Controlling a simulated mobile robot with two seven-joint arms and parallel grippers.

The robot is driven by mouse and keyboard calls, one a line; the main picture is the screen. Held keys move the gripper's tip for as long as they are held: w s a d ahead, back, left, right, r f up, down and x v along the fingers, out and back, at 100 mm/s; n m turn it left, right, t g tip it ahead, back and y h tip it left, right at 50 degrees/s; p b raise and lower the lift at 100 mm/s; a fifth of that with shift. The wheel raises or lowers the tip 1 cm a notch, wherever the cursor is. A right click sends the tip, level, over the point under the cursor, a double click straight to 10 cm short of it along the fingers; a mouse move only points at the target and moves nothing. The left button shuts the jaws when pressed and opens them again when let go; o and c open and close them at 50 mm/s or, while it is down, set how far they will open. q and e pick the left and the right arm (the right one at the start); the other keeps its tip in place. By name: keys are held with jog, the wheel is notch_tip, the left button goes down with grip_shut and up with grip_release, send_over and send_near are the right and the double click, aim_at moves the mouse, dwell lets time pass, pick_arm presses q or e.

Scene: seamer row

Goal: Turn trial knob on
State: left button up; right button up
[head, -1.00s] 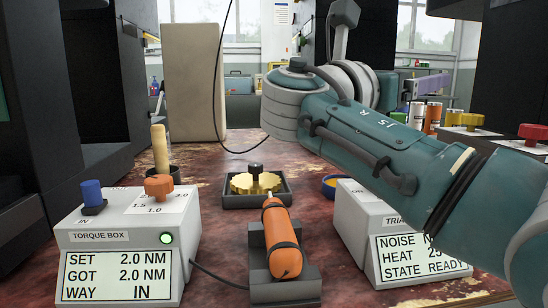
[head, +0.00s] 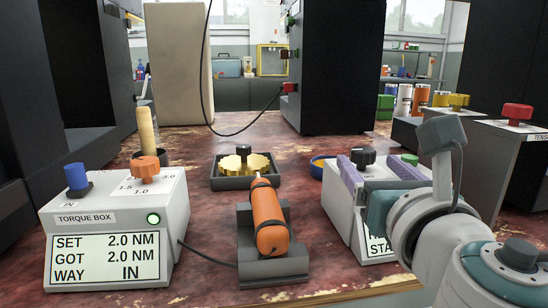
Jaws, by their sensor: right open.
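The trial box (head: 338,208) is a pale box at the right of the table. A black knob (head: 363,157) and a green knob or button (head: 409,159) stand on its top. Their labels are hidden, so I cannot tell which is marked trial. My right gripper (head: 377,169) is open over the box top, its two purple fingers apart and pointing away from me. The black knob shows beyond and between the fingers; I cannot tell whether they touch it. My right gripper and wrist hide most of the box's screen. My left gripper is not in view.
A torque box (head: 115,230) with blue and orange knobs stands at left. An orange driver (head: 269,222) lies in a dark cradle, behind it a tray (head: 232,183) with a yellow part. Another box (head: 510,150) with yellow and red knobs stands at far right.

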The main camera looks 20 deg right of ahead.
aim_at(367, 160)
jog(key=b+x, duration=0.1)
jog(key=x, duration=0.3)
jog(key=shift+d, duration=0.1)
grip_shut()
dwell(0.5)
